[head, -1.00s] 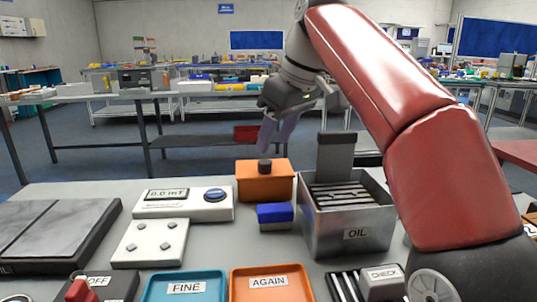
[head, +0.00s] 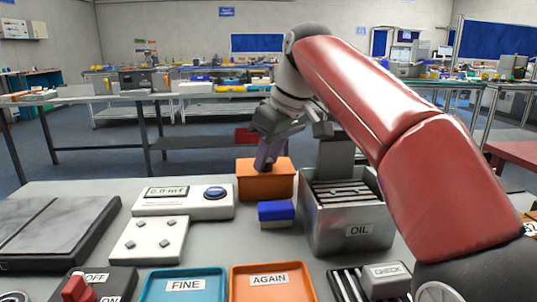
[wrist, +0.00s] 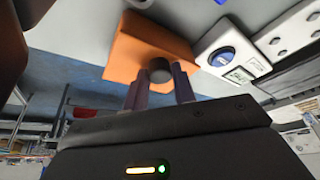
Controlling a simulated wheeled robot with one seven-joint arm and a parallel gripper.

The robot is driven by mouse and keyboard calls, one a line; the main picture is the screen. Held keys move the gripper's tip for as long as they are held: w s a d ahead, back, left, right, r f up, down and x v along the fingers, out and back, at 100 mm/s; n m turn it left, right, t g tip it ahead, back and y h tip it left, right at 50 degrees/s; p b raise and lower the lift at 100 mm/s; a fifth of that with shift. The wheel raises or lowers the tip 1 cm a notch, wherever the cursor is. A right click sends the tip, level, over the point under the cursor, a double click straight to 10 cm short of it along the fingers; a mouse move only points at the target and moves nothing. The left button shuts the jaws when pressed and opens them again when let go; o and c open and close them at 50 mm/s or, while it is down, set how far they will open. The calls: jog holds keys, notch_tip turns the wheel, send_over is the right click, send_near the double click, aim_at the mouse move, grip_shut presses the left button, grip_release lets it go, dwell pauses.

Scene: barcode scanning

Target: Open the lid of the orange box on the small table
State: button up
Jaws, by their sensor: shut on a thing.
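The orange box (head: 265,185) stands at the back of the small table, with its lid on. A dark round knob (wrist: 160,70) on top of the lid shows in the wrist view, which also shows the orange box (wrist: 133,48). My gripper (head: 266,163) has come down from above onto the lid. Its two fingers (wrist: 160,84) stand on either side of the knob and are shut on it. In the head view the fingers hide the knob.
The metal OIL bin (head: 347,215) with its raised dark plate stands close right of the box. A blue and white block (head: 276,213) sits just in front. A white meter with a blue button (head: 184,203) is at left. FINE (head: 185,287) and AGAIN (head: 270,283) trays lie nearer.

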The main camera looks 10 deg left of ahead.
grip_shut()
jog(key=shift+r, duration=0.2)
jog(key=shift+w+a+r+g+p, duration=0.1)
jog(key=shift+w+r+g+p, duration=0.2)
jog(key=shift+g+p, duration=0.45)
jog(key=o, duration=0.9)
grip_release()
jog(key=shift+f+h, duration=0.15)
jog(key=shift+h, duration=0.15)
